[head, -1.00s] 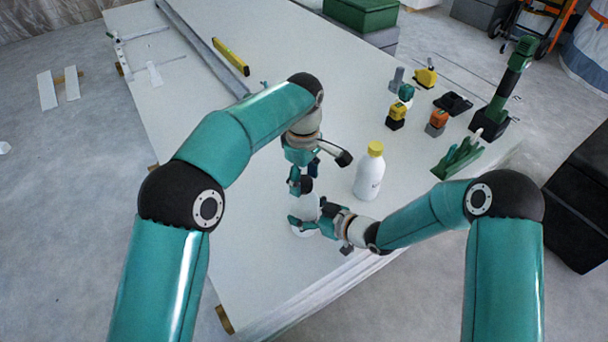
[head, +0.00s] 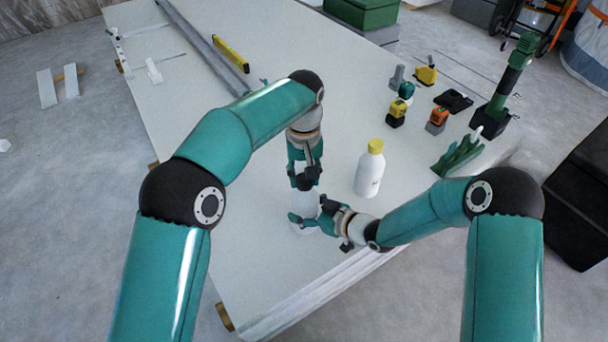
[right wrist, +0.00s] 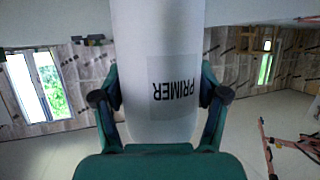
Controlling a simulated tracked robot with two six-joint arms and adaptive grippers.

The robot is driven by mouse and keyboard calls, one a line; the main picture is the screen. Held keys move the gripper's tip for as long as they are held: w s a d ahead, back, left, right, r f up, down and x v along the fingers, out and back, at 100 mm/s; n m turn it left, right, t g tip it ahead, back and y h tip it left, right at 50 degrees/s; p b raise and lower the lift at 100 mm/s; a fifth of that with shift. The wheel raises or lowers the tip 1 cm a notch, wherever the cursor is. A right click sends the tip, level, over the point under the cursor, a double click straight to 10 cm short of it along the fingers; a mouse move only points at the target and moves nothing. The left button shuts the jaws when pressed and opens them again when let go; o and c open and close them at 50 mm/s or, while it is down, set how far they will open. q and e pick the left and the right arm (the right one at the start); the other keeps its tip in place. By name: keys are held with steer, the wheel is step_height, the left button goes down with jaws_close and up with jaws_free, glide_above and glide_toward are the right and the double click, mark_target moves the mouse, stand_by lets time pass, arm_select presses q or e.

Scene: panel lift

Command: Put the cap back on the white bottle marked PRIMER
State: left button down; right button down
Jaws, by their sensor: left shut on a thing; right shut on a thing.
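The white bottle (head: 307,205) stands upright near the table's front edge, partly covered by my grippers. In the right wrist view the bottle (right wrist: 155,40) fills the middle, with its PRIMER label upside down. My right gripper (head: 312,218) is shut around the bottle's body, and its fingers show on both sides in the right wrist view (right wrist: 160,105). My left gripper (head: 306,182) points down directly above the bottle's top and is shut. The cap is not clear to see between its dark fingertips. I cannot tell whether the cap touches the bottle's neck.
Another white bottle with a yellow cap (head: 369,170) stands right of my grippers. A yellow level (head: 231,54) and a long rail are at the back.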

arm_select(q)
steer(key=m, duration=0.6)
steer(key=shift+d+m, duration=0.15)
steer(key=shift+m, duration=0.25)
arm_select(e)
steer(key=shift+s+f, duration=0.1)
arm_select(q)
steer(key=m, duration=0.5)
steer(key=c, duration=0.6)
jaws_free()
steer(key=shift+r, duration=3.65)
arm_select(e)
jaws_free()
